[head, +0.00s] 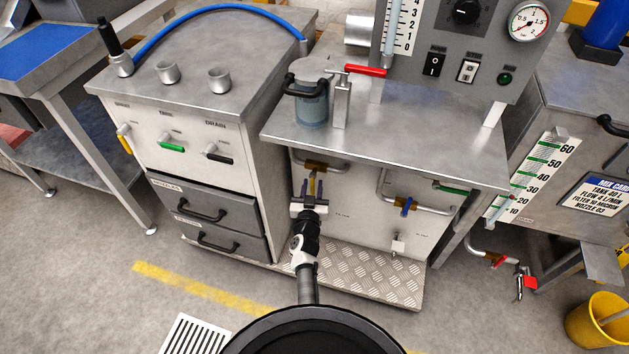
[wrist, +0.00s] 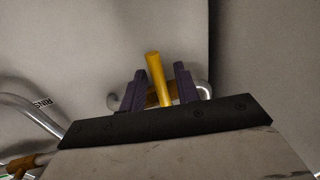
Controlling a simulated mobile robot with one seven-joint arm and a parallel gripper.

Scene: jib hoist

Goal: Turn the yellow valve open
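The yellow valve handle (head: 312,184) hangs down from a brass valve body (head: 318,165) on a pipe under the steel worktop. In the wrist view the yellow handle (wrist: 154,66) is a straight bar, tilted slightly, pointing toward the camera. My gripper (head: 311,192) is in front of the cabinet panel, at the handle. In the wrist view my gripper (wrist: 160,80) has its dark fingers on either side of the handle, with a gap visible at least on the right. The fingers are open. Whether the left finger touches it I cannot tell.
A blue-handled valve (head: 408,207) sits on a pipe to the right. A second, yellow-tipped lever (head: 125,143) is on the left cabinet. The worktop (head: 430,150) overhangs above my gripper. A tread plate (head: 370,275) lies below. A yellow bucket (head: 597,322) stands far right.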

